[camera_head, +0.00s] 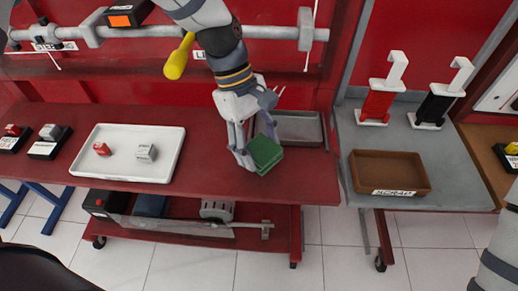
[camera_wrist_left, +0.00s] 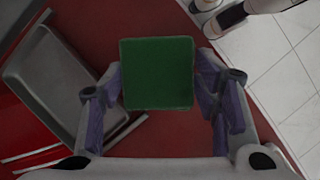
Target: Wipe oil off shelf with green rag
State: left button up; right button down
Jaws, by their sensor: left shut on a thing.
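The green rag (camera_head: 266,153) is a folded, block-like green piece above the right part of the red shelf top (camera_head: 225,176). My left gripper (camera_head: 252,148) is shut on it from above. In the left wrist view the rag (camera_wrist_left: 157,73) sits between the two fingers of the left gripper (camera_wrist_left: 160,88), with red surface beyond it. I cannot tell whether the rag touches the surface. No oil shows clearly in either view. My right gripper is not in view.
A grey metal tray (camera_head: 297,127) lies behind the rag. A white tray (camera_head: 88,163) with small parts is to the left. A brown scrap bin (camera_head: 358,177) stands on the grey table (camera_head: 345,116) at right. The red top's front right corner is clear.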

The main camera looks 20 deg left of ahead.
pick_arm(q)
jog(key=shift+r, duration=2.1)
